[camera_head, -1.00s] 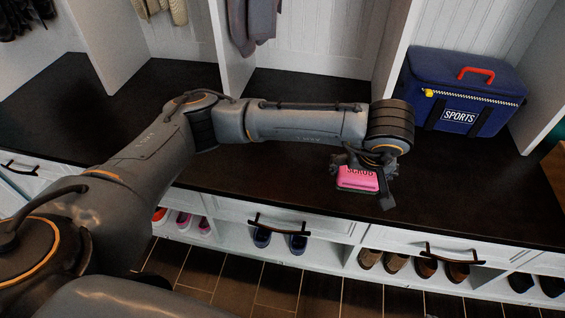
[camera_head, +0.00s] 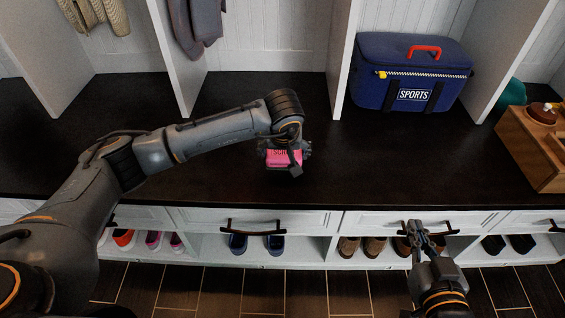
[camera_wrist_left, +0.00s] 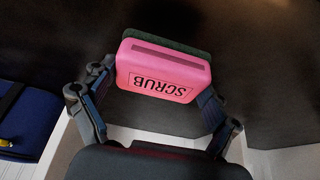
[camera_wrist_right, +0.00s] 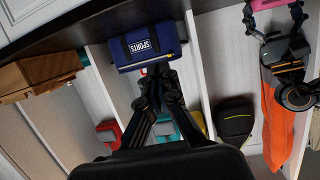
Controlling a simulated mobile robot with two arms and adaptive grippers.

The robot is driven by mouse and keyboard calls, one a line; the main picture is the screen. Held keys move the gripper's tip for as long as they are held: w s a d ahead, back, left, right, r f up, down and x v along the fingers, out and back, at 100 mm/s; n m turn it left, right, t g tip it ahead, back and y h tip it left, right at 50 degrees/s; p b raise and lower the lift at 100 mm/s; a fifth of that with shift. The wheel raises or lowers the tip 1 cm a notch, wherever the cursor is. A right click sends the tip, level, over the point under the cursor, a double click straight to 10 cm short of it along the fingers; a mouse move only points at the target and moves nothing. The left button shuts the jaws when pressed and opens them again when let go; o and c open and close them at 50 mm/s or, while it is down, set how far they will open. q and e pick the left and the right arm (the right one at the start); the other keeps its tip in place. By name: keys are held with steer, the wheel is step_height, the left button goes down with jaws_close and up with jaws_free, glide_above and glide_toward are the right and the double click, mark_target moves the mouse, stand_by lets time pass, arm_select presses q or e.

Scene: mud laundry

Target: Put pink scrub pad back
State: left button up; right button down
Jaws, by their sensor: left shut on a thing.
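The pink scrub pad (camera_head: 284,158) has SCRUB lettering and a dark green scouring side, seen in the left wrist view (camera_wrist_left: 163,72). My left gripper (camera_head: 285,150) is shut on it, with one finger at each side, over the dark bench top. Whether the pad touches the bench, I cannot tell. Part of the pad also shows at the upper right of the right wrist view (camera_wrist_right: 268,4). My right gripper (camera_head: 422,235) is shut and empty, low in front of the bench drawers.
A blue SPORTS bag (camera_head: 410,85) stands on the bench (camera_head: 200,165) at the back right. A wooden box (camera_head: 525,150) with a brown-topped item is at the far right. White dividers rise behind. Shoes sit in cubbies below. The bench middle is largely clear.

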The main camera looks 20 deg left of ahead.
mark_target(282, 161)
arm_select(q)
steer(key=f, duration=0.2)
steer(key=f+b, duration=0.1)
steer(key=shift+w+a+f, duration=0.15)
steer(key=shift+a+f, duration=0.1)
steer(key=shift+f, duration=0.1)
arm_select(e)
steer(key=r+t, duration=0.1)
steer(key=r+t+y, duration=0.1)
steer(key=r, duration=0.1)
steer(key=w+a+r+t, duration=0.1)
steer(key=r, duration=0.1)
steer(key=shift+w+a+r, duration=0.1)
steer(key=shift+r, duration=0.1)
steer(key=shift+r+t, duration=0.1)
steer(key=shift+t, duration=0.2)
arm_select(q)
steer(key=shift+f, duration=0.15)
steer(key=o, duration=0.9)
arm_select(e)
steer(key=shift+r+y, duration=0.3)
steer(key=shift+r, duration=0.05)
